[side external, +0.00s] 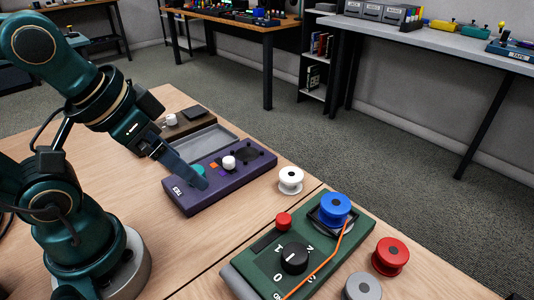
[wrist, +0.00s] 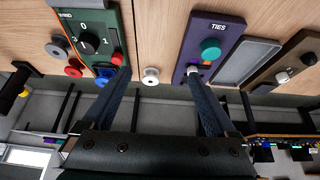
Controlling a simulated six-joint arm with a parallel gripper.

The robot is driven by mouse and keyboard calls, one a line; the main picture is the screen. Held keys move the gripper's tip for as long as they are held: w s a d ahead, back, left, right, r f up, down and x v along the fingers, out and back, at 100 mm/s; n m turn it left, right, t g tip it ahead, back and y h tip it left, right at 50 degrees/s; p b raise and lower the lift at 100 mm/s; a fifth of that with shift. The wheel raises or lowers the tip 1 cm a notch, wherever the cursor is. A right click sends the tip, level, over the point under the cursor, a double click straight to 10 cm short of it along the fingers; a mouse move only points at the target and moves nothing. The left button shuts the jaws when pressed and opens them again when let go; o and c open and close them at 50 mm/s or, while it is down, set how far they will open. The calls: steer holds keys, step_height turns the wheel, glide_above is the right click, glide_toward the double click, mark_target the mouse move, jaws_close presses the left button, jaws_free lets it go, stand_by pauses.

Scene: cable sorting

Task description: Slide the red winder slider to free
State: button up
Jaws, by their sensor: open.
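The green winder box (side external: 240,272) lies at front right in the side view, with a black dial (side external: 295,257), a blue spool (side external: 336,207) in a square recess and an orange cable. The red slider knob (side external: 283,221) sits on it in a short dark slot. It also shows in the wrist view (wrist: 117,58), just above my left fingertip. My gripper (side external: 197,180) is open and empty, above the purple box marked TIES (side external: 190,203) in the side view. In the wrist view my fingers (wrist: 158,72) are wide apart, one pointing towards each box.
A white spool (side external: 290,179) stands between the two boxes. A red spool (side external: 391,256) and a grey spool (side external: 362,287) stand right of the winder. A brown box (side external: 187,124) lies behind the purple one. Bare table lies left of the winder.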

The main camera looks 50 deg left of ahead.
steer(key=shift+c, duration=1.4)
steer(key=w+r+m, duration=0.3)
steer(key=m, duration=0.4)
steer(key=m+g, duration=0.5)
steer(key=m, duration=0.6)
glide_toward(284, 218)
steer(key=w+a, duration=0.1)
steer(key=a, duration=0.1)
steer(key=shift+g, duration=0.3)
steer(key=f, duration=0.2)
steer(key=d+f, duration=0.1)
steer(key=f, duration=0.2)
steer(key=d+f, duration=0.1)
steer(key=f, duration=0.1)
steer(key=shift+s+f, duration=0.3)
steer(key=shift+f, duration=0.55)
